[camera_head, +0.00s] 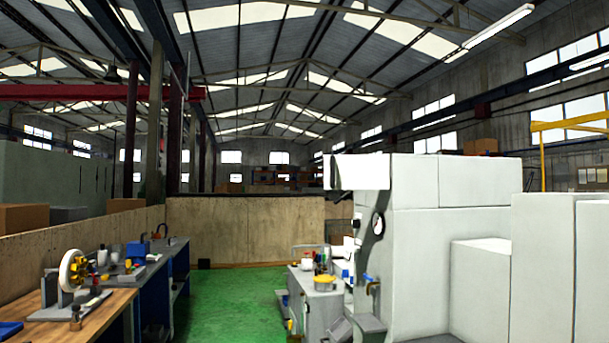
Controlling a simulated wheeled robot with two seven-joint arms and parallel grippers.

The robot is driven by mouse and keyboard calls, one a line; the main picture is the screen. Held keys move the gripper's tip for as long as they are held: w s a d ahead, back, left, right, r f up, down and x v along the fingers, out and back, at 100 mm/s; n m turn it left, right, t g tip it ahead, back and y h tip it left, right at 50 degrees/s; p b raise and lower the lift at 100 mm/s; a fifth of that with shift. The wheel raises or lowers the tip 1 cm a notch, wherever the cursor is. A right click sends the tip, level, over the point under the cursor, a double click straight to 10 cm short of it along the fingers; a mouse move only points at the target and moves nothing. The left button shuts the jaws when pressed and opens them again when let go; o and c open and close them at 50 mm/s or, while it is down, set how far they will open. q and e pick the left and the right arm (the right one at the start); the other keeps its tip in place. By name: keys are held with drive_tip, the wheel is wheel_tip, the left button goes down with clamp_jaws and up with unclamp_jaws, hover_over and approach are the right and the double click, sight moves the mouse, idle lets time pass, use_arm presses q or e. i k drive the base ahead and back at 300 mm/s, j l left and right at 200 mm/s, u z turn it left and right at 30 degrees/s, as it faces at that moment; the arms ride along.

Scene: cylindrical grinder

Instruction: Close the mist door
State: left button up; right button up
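A large white machine (412,265) stands on the right, seen from its side. A bright white panel (358,172) juts out to the left at its top; I cannot tell whether this is the mist door. A dark bracket with a round dial (378,225) sits on the machine's left edge below the panel. The machine's front faces away to the left and is mostly hidden. Neither of my grippers is in view.
A wooden workbench (100,308) with a white wheel (73,271) and tools runs along the left. A grey cabinet (318,300) with small items stands left of the machine. The green floor (232,302) between them is clear. A plywood wall (245,230) closes off the back.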

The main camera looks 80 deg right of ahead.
sight(348, 171)
drive_tip(key=z, duration=3.05)
